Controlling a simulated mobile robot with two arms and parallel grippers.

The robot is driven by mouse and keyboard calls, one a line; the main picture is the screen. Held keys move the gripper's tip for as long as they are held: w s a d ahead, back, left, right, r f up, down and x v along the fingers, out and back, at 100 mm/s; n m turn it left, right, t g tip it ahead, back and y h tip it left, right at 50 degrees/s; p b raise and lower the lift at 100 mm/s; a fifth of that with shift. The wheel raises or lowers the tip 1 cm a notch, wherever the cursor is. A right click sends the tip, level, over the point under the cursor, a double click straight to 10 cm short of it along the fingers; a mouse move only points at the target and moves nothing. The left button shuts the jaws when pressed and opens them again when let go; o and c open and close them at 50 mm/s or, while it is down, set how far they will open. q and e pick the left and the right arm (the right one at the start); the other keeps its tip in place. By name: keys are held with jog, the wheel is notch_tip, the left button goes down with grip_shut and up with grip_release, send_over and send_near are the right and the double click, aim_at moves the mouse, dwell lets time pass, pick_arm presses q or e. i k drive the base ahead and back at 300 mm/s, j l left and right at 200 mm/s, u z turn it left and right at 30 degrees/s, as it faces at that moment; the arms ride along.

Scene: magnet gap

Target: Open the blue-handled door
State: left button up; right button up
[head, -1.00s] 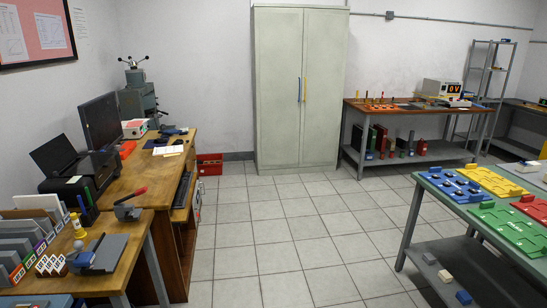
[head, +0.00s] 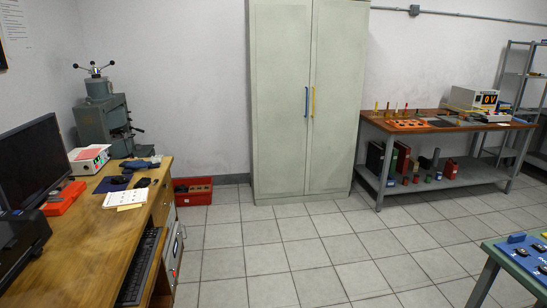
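A tall pale grey-green cabinet (head: 277,130) stands against the back wall with both doors shut. Its left door (head: 280,60) has a vertical blue handle (head: 306,101) near the middle seam. The right door (head: 340,60) has a yellow handle (head: 313,101) just beside it. Neither of my grippers is in the head view. The cabinet is some way ahead across the tiled floor.
A wooden desk (head: 95,240) with a monitor and keyboard is on the left. A red crate (head: 193,190) sits left of the cabinet. A workbench (head: 430,122) stands to its right, a green table (head: 490,262) front right. Floor (head: 280,255) between is clear.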

aim_at(279, 31)
jog(key=i, duration=4.15)
jog(key=i+z, duration=0.15)
jog(key=i, duration=0.3)
jog(key=i+j+z, duration=0.15)
jog(key=i, duration=0.35)
jog(key=i+j+z, duration=0.15)
jog(key=i, duration=0.3)
